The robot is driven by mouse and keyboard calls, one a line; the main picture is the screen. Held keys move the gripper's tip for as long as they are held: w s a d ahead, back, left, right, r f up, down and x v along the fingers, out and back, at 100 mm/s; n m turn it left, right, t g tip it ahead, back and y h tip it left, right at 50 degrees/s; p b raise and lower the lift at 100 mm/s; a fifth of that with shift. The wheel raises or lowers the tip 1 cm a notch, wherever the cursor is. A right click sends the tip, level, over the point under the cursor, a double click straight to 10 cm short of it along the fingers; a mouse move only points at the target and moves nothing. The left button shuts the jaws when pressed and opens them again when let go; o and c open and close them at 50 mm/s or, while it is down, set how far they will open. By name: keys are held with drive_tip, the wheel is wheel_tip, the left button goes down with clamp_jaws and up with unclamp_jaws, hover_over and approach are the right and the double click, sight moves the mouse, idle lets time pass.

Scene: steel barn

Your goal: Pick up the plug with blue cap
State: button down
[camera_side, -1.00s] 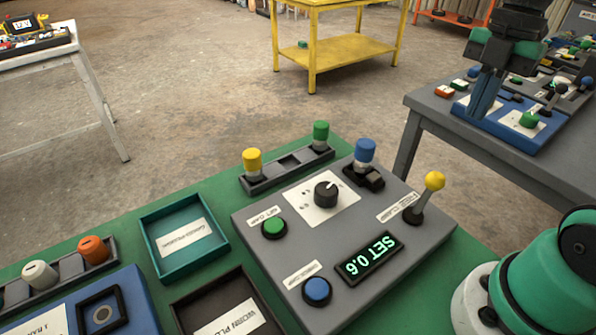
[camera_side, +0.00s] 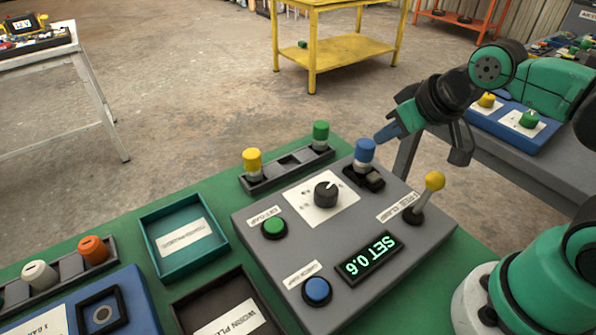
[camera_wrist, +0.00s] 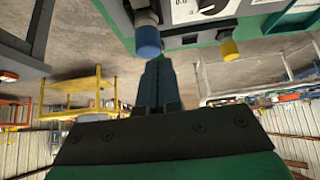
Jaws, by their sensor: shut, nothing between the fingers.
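The plug with the blue cap (camera_side: 365,153) stands upright in a black clamp (camera_side: 362,177) at the back right corner of the grey control panel (camera_side: 255,240). In the wrist view the blue cap (camera_wrist: 148,42) is just ahead of the fingertips. My gripper (camera_side: 383,136) is shut and empty, its blue fingers pointing left and down close beside the cap. In the wrist view my gripper (camera_wrist: 158,62) shows its fingers together; I cannot tell whether they touch the cap.
A rack (camera_side: 262,185) behind the panel holds a yellow-capped plug (camera_side: 252,161) and a green-capped plug (camera_side: 321,134). A yellow-knobbed lever (camera_side: 434,182) stands right of the blue plug. A dial (camera_side: 326,194) and an illuminated display (camera_side: 368,257) are on the panel. A teal tray (camera_side: 150,238) lies left.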

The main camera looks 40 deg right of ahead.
drive_tip(key=shift+c, duration=1.6)
unclamp_jaws()
